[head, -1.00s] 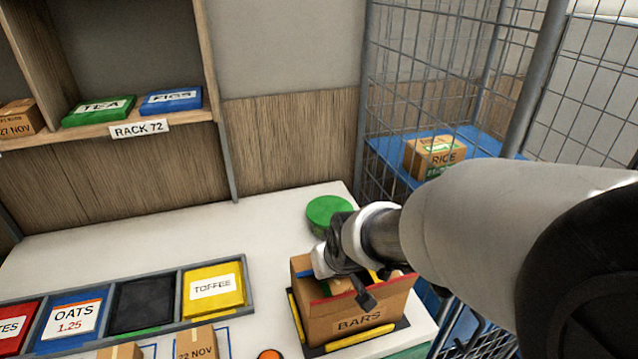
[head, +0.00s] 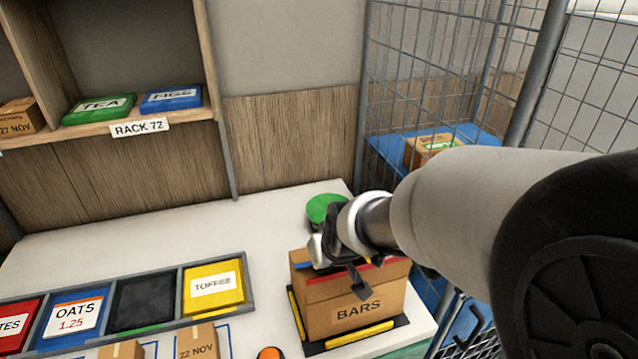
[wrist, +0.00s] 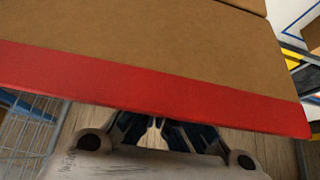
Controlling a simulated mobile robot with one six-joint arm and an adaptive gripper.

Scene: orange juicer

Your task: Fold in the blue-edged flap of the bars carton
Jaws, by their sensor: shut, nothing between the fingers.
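The bars carton (head: 325,318) stands in a dark tray on the white table in the head view. A short piece of the blue-edged flap (head: 302,266) shows at the carton's back left; the rest is hidden. My gripper (head: 356,282) is shut and empty at the carton's top, by the red edge. In the wrist view the red-edged flap (wrist: 150,88) fills most of the picture and covers the fingertips. I cannot tell whether they touch it.
The dark tray (head: 302,335) has yellow strips. A green round thing (head: 322,208) stands just behind my gripper. A bin row (head: 250,285) and small cartons (head: 196,343) lie to the left. A wire cage (head: 430,70) stands at right. The table's back left is clear.

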